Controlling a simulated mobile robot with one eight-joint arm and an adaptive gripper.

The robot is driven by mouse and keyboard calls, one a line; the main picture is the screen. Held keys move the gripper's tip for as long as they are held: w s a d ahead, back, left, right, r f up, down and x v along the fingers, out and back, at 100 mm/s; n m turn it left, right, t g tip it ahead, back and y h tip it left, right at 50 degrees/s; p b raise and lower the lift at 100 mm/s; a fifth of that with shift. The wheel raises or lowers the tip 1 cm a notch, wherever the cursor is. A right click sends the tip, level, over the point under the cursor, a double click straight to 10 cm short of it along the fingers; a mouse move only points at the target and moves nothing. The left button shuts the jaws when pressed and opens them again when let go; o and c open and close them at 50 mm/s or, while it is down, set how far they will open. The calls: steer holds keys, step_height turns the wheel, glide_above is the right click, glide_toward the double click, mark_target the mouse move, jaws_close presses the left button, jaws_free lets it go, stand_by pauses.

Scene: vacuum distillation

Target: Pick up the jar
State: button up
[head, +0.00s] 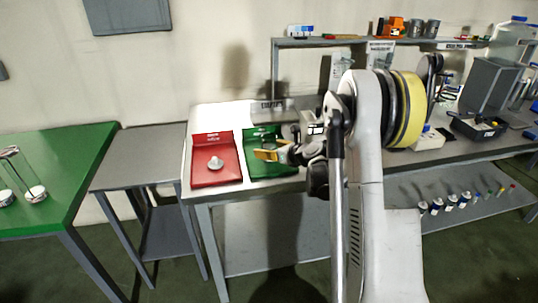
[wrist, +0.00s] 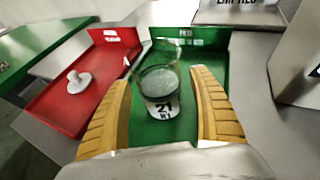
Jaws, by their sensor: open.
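The jar (wrist: 160,82) is a clear glass vessel with a white label reading "21" and some contents inside. In the wrist view it stands upright on the green tray (wrist: 215,62). My gripper (wrist: 162,90) is open, with one yellow finger on each side of the jar; I cannot tell whether either finger touches it. In the head view my gripper (head: 268,152) is over the green tray (head: 284,170), and the jar is hard to make out behind my arm and gripper.
A red tray (head: 229,177) with a pale knobbed piece (head: 215,163) lies to the left on the same bench. A shelf (head: 350,42) with several items stands behind. A grey side table (head: 150,145) and a green table (head: 70,160) are farther left.

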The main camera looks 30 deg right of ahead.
steer(key=c, duration=1.4)
steer(key=shift+c, duration=0.2)
steer(key=shift+w+r, duration=0.1)
steer(key=shift+r, duration=0.05)
